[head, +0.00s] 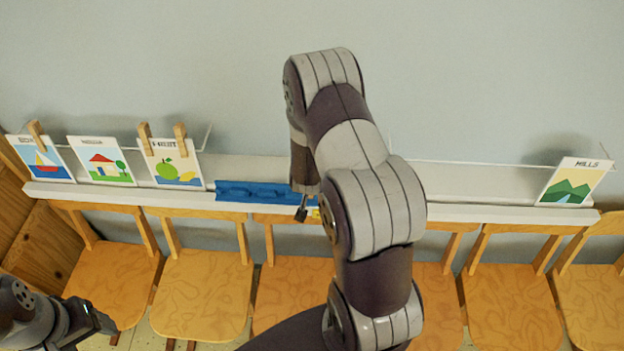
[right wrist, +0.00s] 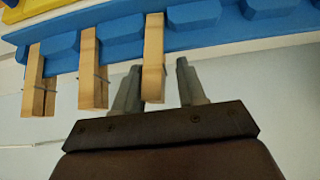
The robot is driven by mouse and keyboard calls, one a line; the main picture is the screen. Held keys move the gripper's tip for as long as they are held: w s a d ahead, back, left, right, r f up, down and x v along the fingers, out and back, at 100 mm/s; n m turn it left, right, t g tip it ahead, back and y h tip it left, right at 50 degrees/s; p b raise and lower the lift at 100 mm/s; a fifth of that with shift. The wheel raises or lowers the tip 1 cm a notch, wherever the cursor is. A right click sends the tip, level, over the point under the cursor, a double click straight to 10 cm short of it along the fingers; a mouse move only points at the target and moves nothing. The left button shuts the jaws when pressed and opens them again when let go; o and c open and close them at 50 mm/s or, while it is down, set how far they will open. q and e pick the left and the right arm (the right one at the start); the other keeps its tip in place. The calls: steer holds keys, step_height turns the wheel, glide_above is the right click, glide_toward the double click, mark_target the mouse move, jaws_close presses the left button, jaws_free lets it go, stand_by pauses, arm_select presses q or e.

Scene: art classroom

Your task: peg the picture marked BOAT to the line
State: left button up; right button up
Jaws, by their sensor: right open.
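The BOAT picture (head: 42,160), with a red and white boat on blue, stands at the far left of the white ledge, with one wooden peg (head: 36,133) at its top edge. A blue rack (head: 245,190) lies mid-ledge; it also shows in the right wrist view (right wrist: 205,34), with three wooden pegs along it. My right gripper (right wrist: 157,68) is open, its fingers either side of the rightmost peg (right wrist: 153,50); I cannot tell whether they touch it. My arm hides part of the rack in the head view. My left gripper (head: 95,318) is at the lower left; its jaws are unclear.
A house picture (head: 101,161) without pegs and a FRUIT picture (head: 173,166) with two pegs stand right of BOAT. The HILLS picture (head: 573,183) stands at the far right. A thin line (head: 470,163) runs above the ledge (head: 480,212). Wooden chairs (head: 205,290) stand in front.

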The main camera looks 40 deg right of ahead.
steer(key=shift+w+a+r, duration=0.1)
steer(key=shift+a, duration=0.3)
steer(key=c, duration=0.6)
steer(key=shift+d+r, duration=0.15)
steer(key=shift+c, duration=0.2)
steer(key=shift+r+p, duration=0.25)
steer(key=shift+p, duration=0.15)
steer(key=shift+r+p, duration=0.85)
steer(key=shift+r, duration=0.1)
steer(key=shift+r+p, duration=1.65)
steer(key=shift+r, duration=0.15)
arm_select(q)
steer(key=r, duration=0.5)
steer(key=shift+w+a+r, duration=0.1)
steer(key=shift+a+r, duration=0.2)
steer(key=shift+r, duration=0.05)
